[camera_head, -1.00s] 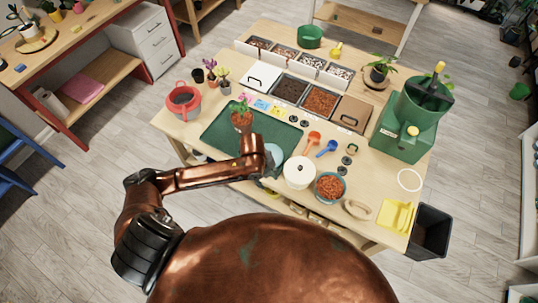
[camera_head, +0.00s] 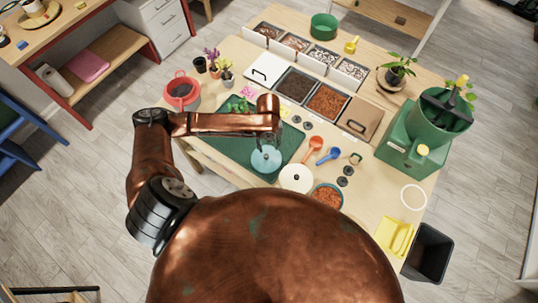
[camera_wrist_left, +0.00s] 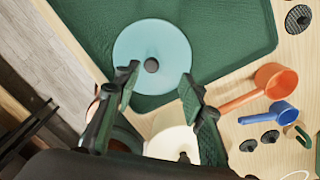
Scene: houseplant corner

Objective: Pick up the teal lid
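The teal lid (camera_head: 265,161) is round and flat with a dark knob. It lies on the green mat (camera_head: 233,150) near its front edge, beside a white lidded pot (camera_head: 295,179). In the left wrist view the lid (camera_wrist_left: 135,48) shows almost whole, knob up. My left gripper (camera_wrist_left: 160,76) is open and empty, its fingertips apart on either side of the knob in that view. Whether they touch the lid cannot be told. In the head view my left gripper (camera_head: 270,138) is just behind the lid, its fingers hardly showing. My right gripper is not in view.
An orange scoop (camera_wrist_left: 268,84) and a blue scoop (camera_wrist_left: 278,112) lie right of the mat. A red-rimmed pot (camera_head: 182,92) stands at the table's left. My arm partly covers a green plant on the mat.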

